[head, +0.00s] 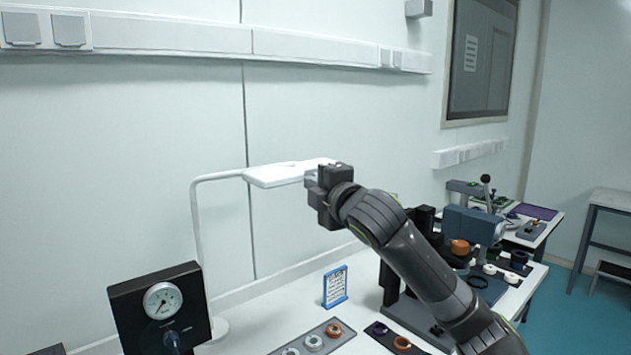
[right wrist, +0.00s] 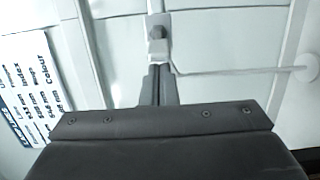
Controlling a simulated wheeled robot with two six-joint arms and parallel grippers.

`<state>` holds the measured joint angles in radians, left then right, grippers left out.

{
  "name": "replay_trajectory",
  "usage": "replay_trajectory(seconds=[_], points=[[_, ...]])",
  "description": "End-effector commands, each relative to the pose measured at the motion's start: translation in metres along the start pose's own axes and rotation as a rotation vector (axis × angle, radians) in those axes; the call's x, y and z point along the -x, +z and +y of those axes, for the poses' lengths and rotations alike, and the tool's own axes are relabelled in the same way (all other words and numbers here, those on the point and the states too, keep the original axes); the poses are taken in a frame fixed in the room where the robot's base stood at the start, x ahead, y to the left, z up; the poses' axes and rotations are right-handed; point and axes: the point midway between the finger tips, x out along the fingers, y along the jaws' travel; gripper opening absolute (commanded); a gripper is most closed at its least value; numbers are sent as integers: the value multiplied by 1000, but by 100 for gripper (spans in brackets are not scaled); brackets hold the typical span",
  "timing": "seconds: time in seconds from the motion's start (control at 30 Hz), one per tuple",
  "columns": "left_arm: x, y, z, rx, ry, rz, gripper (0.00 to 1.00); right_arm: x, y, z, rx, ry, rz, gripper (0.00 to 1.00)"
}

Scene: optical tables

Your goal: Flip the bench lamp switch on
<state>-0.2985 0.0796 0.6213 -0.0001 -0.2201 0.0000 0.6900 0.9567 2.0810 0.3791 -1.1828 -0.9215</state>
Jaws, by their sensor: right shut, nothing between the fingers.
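The bench lamp (head: 197,240) is white, with a thin upright post on a round base and a flat head (head: 285,175) reaching right. My right gripper (head: 312,180) is at the right end of the lamp head and overlaps it in the head view. Its fingers are shut with nothing between them. In the right wrist view the shut fingers (right wrist: 158,85) point at a small grey block (right wrist: 158,45) under a pale strip. This may be the lamp switch; I cannot tell its position or whether the fingers touch it. My left gripper is out of view.
A black box with a gauge (head: 163,300) stands at the left. A blue-framed card (head: 335,287) and a tray of rings (head: 290,350) are on the white table below my arm. Dark equipment (head: 470,224) stands at the right. The wall is close behind the lamp.

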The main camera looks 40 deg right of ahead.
Motion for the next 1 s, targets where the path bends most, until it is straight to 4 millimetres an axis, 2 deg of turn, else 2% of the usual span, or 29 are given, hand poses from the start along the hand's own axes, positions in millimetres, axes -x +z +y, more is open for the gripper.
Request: replay_trajectory(seconds=[0.53,1.0], points=[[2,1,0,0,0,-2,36,2,3,0,-1,-2,5,0],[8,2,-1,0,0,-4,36,3,3,0,1,-2,83,0]])
